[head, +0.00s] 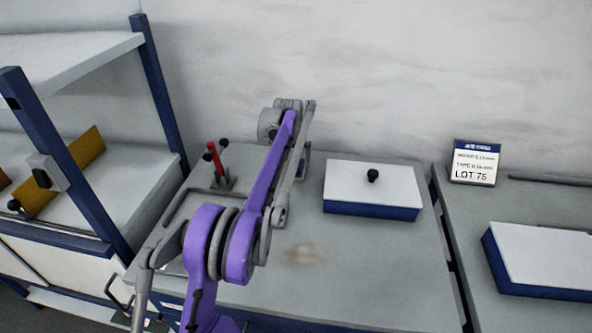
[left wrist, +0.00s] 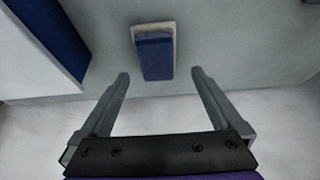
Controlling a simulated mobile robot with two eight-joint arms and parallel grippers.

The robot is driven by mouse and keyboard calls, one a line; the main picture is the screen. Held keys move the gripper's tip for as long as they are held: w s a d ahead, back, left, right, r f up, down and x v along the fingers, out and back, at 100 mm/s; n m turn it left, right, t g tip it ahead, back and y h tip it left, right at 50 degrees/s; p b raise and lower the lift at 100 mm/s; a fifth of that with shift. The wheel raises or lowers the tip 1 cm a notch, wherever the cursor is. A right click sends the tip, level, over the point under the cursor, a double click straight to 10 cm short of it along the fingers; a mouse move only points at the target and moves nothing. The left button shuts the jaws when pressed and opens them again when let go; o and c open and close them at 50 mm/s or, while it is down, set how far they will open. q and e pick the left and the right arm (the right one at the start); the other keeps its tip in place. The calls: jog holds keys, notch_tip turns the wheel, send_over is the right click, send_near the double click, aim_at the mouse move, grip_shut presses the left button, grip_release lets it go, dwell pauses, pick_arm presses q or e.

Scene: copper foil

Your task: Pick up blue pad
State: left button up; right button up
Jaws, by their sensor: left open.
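The blue pad (left wrist: 154,57) is a small blue block with a pale beige edge, lying on the grey bench top in the left wrist view. In the head view a small blue and pale piece (head: 303,164) shows just right of my purple arm, mostly hidden behind it; it looks like the same pad. My left gripper (left wrist: 159,75) is open, its two fingers apart with nothing between them. The pad appears beyond the fingertips, roughly centred between them, not touching. In the head view my left gripper's fingers are hidden by the arm. My right gripper is in neither view.
A white-topped blue box (head: 371,188) with a black knob stands right of the arm. A red clamp (head: 217,165) stands to its left. A blue-posted shelf (head: 57,157) is at far left. A lot sign (head: 474,163) and another box (head: 545,262) are on the right bench.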

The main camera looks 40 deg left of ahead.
aim_at(296, 165)
pick_arm(q)
jog(key=x, duration=0.5)
jog(key=shift+d, duration=0.3)
jog(key=shift+s, duration=0.1)
jog(key=c, duration=1.3)
notch_tip(296, 165, up, 10)
jog(key=shift+p, duration=0.55)
jog(key=shift+c, duration=0.2)
